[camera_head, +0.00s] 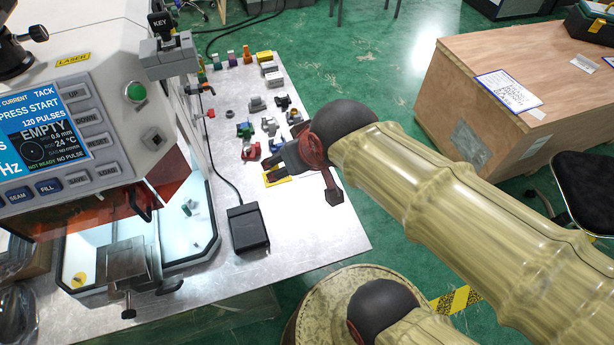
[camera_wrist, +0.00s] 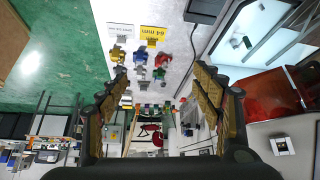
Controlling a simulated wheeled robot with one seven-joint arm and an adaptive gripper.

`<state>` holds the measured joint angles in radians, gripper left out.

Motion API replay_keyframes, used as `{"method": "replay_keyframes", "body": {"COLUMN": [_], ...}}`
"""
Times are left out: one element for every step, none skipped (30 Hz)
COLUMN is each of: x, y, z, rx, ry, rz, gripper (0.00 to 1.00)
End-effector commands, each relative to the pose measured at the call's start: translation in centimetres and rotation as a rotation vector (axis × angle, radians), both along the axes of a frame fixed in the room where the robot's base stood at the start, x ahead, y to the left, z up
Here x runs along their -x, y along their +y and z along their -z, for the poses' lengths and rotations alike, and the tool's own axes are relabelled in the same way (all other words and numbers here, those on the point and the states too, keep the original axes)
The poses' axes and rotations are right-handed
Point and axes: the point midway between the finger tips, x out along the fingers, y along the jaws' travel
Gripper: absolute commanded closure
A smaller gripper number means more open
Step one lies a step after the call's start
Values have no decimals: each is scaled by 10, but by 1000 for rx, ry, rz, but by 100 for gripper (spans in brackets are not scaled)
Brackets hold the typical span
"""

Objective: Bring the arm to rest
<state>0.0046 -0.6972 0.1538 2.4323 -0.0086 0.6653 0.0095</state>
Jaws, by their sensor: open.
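My gripper (camera_head: 292,158) reaches in from the right in the head view, over the right part of the grey workbench (camera_head: 310,222). Its fingers are apart and hold nothing. In the wrist view my gripper (camera_wrist: 160,92) shows both fingers spread wide, with only bench, small parts and room between and beyond them. My arm stretches from the lower right of the head view to the gripper. A yellow label card (camera_head: 277,178) lies by the fingertips in the head view. I cannot tell how high the gripper is above the bench.
A laser welding machine (camera_head: 75,115) stands at the left. Several small coloured clamps (camera_head: 252,152) lie on the bench near my gripper. A black foot pedal (camera_head: 247,228) lies in front of them. A wooden crate (camera_head: 520,90) stands at the right, with green floor (camera_head: 370,60) between.

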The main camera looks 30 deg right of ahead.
Motion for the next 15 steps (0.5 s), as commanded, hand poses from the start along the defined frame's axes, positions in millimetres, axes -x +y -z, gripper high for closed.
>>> {"method": "replay_keyframes", "body": {"x": [19,29,41,48,53,59,62,64,65,66,66,65,65,65,65], "y": [1,1,2,2,2,3,3,3,3,3,3,3,3,3,3], "z": [-8,-10,-11,-13,-14,-15,-15,-15,-15,-15,-15,-15,-15,-15,-15], "rx": [-1,-1,-2,-2,-2,-3,-3,-3,-4,-4,-4,-4,-4,-4,-4], "ry": [21,36,55,66,74,84,90,94,97,98,98,98,98,98,97], "rz": [-3,-4,-5,-7,-8,-9,-9,-9,-10,-10,-10,-10,-10,-10,-10], "gripper": [34,34,34,34,34,34,34,34,34,34,34,34,34,34,34]}}
